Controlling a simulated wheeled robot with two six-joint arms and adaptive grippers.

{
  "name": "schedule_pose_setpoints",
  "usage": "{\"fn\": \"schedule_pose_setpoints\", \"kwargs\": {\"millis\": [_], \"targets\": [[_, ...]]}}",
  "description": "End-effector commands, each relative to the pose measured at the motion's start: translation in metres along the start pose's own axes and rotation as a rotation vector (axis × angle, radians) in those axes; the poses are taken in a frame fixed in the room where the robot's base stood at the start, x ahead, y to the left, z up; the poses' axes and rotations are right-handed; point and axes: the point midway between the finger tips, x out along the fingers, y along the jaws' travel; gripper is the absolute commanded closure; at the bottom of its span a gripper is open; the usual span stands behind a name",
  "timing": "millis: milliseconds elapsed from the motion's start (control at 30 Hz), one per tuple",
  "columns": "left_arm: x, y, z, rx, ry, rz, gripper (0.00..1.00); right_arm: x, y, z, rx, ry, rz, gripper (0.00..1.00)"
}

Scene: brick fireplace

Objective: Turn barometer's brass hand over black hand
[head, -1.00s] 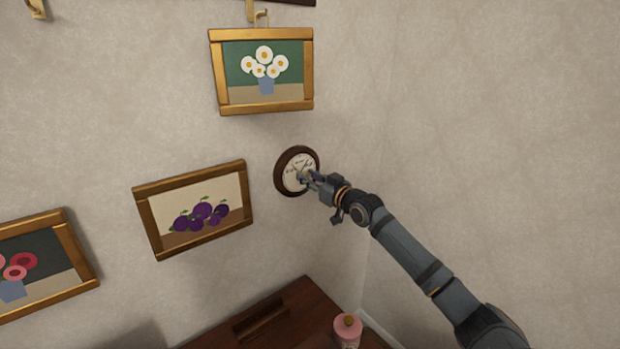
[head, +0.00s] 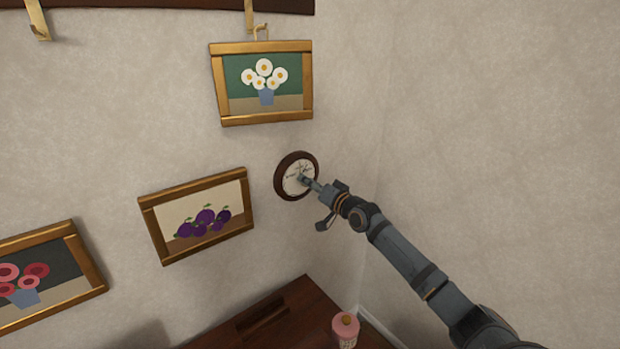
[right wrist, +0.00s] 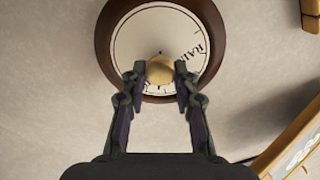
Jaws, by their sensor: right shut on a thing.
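The barometer (head: 289,181) is a round dial with a pale face and dark wooden rim on the wall. It also fills the top of the right wrist view (right wrist: 136,40), where the lettering "RAIN" is tilted. A round brass knob (right wrist: 160,68) stands out at the dial's centre. My right gripper (head: 306,181) is at the dial, its two fingertips (right wrist: 160,72) shut on the knob from both sides. The brass and black hands cannot be told apart; the knob and fingers cover much of the lower dial. My left gripper is not in view.
A daisy picture (head: 265,84) hangs above the barometer and a plum picture (head: 203,214) to its left. A flower picture (head: 40,283) is at the far left. Below is a dark wooden cabinet top (head: 292,302) with a pink bottle (head: 345,330). The right wall is bare.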

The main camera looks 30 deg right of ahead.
Motion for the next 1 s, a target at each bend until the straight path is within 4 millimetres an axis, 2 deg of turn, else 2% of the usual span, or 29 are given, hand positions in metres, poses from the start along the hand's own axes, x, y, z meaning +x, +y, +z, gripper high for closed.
{"fn": "schedule_pose_setpoints", "kwargs": {"millis": [100, 500, 700, 1000], "targets": [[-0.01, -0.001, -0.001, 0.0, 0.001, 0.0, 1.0, 0.0, -0.001, 0.0, 0.114, -0.004, 0.002, 1.0], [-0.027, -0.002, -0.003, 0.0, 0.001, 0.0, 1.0, 0.0, 0.001, 0.001, 0.462, -0.004, 0.002, 1.0], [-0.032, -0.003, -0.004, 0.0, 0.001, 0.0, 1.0, 0.0, 0.002, 0.002, 0.585, -0.004, 0.002, 1.0], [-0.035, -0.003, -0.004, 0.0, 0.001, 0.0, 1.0, 0.0, 0.002, 0.002, 0.681, -0.003, 0.001, 1.0]]}}
